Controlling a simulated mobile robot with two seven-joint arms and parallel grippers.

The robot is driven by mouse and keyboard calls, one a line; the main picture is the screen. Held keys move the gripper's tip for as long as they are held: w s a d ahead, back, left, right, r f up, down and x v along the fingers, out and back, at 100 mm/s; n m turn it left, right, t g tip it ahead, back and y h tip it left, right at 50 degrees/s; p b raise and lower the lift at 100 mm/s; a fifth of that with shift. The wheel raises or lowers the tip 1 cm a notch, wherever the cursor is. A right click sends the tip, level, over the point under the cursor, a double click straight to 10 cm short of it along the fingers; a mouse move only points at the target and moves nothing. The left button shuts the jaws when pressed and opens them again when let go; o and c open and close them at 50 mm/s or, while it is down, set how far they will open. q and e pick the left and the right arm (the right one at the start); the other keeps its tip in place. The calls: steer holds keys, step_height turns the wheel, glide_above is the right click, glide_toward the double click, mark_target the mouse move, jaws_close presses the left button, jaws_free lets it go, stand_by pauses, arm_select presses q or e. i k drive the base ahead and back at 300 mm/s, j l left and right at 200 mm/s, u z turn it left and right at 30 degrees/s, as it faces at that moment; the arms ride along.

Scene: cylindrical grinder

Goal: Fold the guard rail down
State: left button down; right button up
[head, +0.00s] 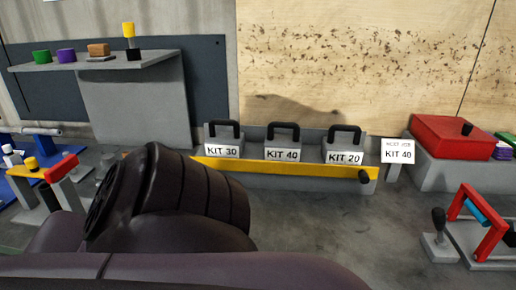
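The guard rail, a long yellow bar (290,167), runs lengthwise across the front of a low grey rack (320,184). A black knob (364,177) sits at its right end. The bar stands in front of three grey kit boxes with black handles, labelled KIT 30 (222,151), KIT 40 (282,154) and KIT 20 (344,157). The bar's left end is close to my dark arm in the picture, and whether the arm hides part of it I cannot tell. Neither gripper's fingers show in the head view.
A sign reading KIT 40 (398,152) stands right of the rack. A red box (452,136) is on a grey block at the right. A red frame (484,224) and a black-knobbed lever (438,232) stand front right. A shelf (100,63) holds coloured pieces. Floor before the rack is clear.

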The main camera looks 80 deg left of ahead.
mark_target(363, 173)
steer(key=k+u, duration=0.15)
steer(key=u, duration=2)
steer(key=k+l+z, duration=0.15)
steer(key=l, duration=0.25)
steer(key=k+l+z, duration=0.15)
steer(key=k+l, duration=0.15)
steer(key=l, duration=0.1)
